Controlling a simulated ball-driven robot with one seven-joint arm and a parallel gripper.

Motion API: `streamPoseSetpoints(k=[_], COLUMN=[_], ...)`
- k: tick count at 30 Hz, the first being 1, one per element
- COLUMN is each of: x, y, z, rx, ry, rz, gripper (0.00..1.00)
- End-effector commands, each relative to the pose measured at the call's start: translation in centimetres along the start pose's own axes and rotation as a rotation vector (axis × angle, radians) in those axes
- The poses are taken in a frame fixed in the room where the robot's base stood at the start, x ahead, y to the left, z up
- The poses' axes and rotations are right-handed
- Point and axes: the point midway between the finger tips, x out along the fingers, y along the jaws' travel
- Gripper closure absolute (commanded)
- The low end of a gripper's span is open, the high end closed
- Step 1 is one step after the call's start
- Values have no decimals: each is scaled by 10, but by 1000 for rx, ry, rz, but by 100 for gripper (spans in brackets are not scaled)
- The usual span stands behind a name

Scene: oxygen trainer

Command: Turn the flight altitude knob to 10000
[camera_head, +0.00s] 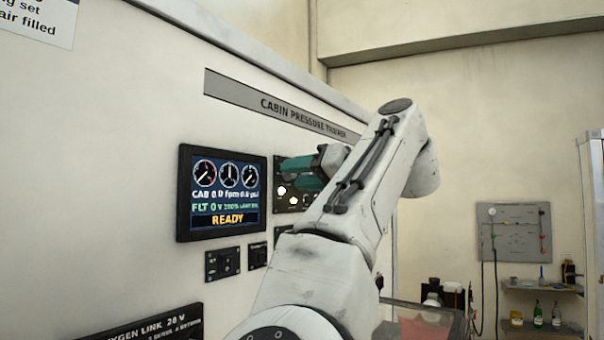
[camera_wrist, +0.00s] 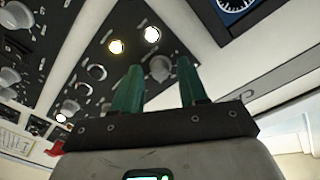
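My gripper (camera_head: 300,172) is held close to the dark control panel (camera_head: 281,201) to the right of the display. In the wrist view its two teal fingers (camera_wrist: 159,75) are apart. A round grey knob (camera_wrist: 160,67) shows between the fingertips, with gaps at the sides; I cannot tell whether the fingers reach around it. Its label is not readable, so I cannot tell whether it is the flight altitude knob. The display (camera_head: 221,195) shows three dials, a line starting "FLT 0" and "READY". My arm hides part of the panel.
More knobs (camera_wrist: 97,72) and lit round lamps (camera_wrist: 152,34) sit close by on the panel. Small black panels (camera_head: 222,264) are below the display. A long sign (camera_head: 285,108) runs above. A shelf with bottles (camera_head: 538,316) stands far right.

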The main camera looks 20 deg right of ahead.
Motion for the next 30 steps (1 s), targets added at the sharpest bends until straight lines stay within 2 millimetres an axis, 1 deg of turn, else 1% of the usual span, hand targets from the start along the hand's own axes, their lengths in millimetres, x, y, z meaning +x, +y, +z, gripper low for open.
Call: streamPoseSetpoints(k=[1,2,12,13,23,30], x=[0,0,0,0,-1,-1], y=[0,0,0,0,0,1], z=[0,0,0,0,0,0], rx=[0,0,0,0,23,139], ry=[0,0,0,0,0,-4], rz=[0,0,0,0,2,5], gripper=[63,66,98,100,100,100])
